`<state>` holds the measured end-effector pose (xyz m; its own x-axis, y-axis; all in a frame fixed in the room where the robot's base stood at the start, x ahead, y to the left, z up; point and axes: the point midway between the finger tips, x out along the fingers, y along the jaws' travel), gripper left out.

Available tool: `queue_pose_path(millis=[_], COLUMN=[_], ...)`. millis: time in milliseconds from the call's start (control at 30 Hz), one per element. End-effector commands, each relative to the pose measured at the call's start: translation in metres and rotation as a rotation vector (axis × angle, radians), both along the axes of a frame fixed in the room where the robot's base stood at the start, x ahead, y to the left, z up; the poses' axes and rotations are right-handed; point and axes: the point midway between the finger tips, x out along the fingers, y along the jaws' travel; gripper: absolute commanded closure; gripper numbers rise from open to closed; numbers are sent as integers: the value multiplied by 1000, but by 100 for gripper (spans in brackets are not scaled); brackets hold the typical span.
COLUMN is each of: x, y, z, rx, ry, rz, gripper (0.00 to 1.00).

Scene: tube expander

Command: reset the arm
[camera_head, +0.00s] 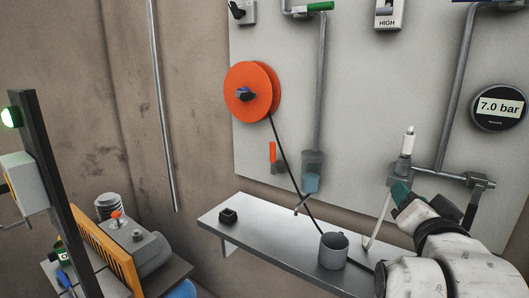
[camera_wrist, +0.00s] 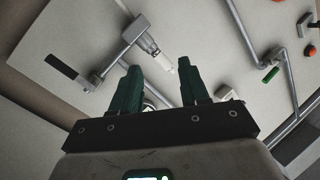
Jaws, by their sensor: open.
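My gripper (camera_head: 401,192) is at the right in the head view, in front of the wall panel, with its green fingers just below a white-tipped fitting (camera_head: 407,145) on a grey pipe. In the wrist view the fingers of my gripper (camera_wrist: 160,80) stand apart with nothing clearly held between them. The white tip of the fitting (camera_wrist: 165,57) shows beyond the gap between the fingers. I cannot tell whether the fingers touch it. My white arm fills the lower right of the head view and hides part of the shelf and pipe.
A metal shelf (camera_head: 262,242) carries a grey cup (camera_head: 333,251) and a small black block (camera_head: 228,216). An orange reel (camera_head: 252,91) with a dark hose hangs on the panel. A gauge (camera_head: 499,107) reads 7.0 bar. A machine (camera_head: 139,250) stands at lower left.

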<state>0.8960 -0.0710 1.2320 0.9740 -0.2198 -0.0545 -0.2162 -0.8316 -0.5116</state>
Motion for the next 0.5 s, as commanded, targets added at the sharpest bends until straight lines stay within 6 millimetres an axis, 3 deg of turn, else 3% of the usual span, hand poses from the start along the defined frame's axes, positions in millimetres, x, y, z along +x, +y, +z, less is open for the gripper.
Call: queue_pose_path(millis=[33,167,267,367,500], x=[-8,-36,-67,-107,-173], y=[-7,-18,-25,-31,-34], z=[-37,-121,-183,-240,-310], rx=[-47,-148,-209,-253,-289], ry=[98,337,519,698,938], rz=[7,47,89,140,231], gripper=[55,55,55,55,55])
